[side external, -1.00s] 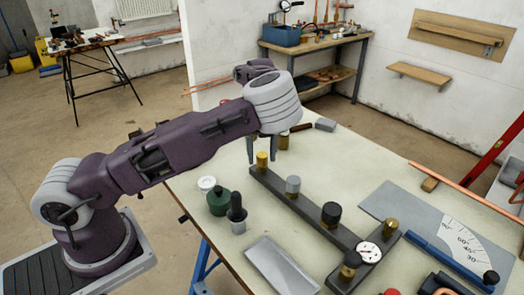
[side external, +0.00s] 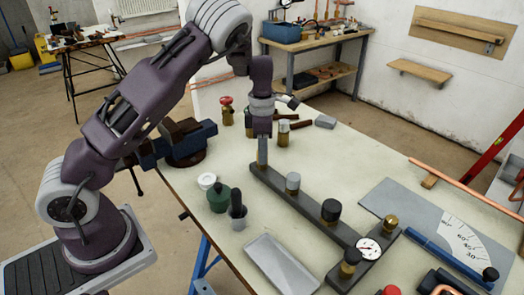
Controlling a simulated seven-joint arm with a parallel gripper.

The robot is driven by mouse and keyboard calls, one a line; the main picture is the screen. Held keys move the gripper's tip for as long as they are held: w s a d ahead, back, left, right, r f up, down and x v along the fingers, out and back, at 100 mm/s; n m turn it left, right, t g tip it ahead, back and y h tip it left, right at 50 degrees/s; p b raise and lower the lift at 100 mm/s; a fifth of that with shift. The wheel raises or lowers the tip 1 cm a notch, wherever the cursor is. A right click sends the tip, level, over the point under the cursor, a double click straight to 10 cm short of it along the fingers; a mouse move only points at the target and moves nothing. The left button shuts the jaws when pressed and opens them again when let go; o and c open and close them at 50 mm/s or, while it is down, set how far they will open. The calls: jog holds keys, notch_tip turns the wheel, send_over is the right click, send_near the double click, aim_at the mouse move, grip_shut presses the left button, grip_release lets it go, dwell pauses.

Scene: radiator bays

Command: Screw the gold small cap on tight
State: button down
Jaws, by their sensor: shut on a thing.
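The dark manifold bar (side external: 320,225) lies diagonally across the bench. My gripper (side external: 262,160) points straight down at the bar's far left end, with its fingers close together. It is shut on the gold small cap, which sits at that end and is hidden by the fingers. I cannot see how far down on its thread the cap sits. Along the bar stand a grey cap (side external: 293,183) and a black cap (side external: 331,211). A round white gauge (side external: 369,248) and more brass fittings with caps are at the near right end.
Close to my gripper stand a brass cylinder (side external: 284,134) and a red-topped valve (side external: 226,108). A blue vise (side external: 186,142) is at the left edge. A green bottle (side external: 219,199), a dark-handled tool in a cup (side external: 238,212) and a grey tray (side external: 280,272) lie in front.

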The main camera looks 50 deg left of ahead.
jog(key=m, duration=0.6)
jog(key=shift+a+m, duration=0.15)
jog(key=shift+m, duration=0.25)
jog(key=m, duration=0.4)
jog(key=c, duration=1.3)
grip_release()
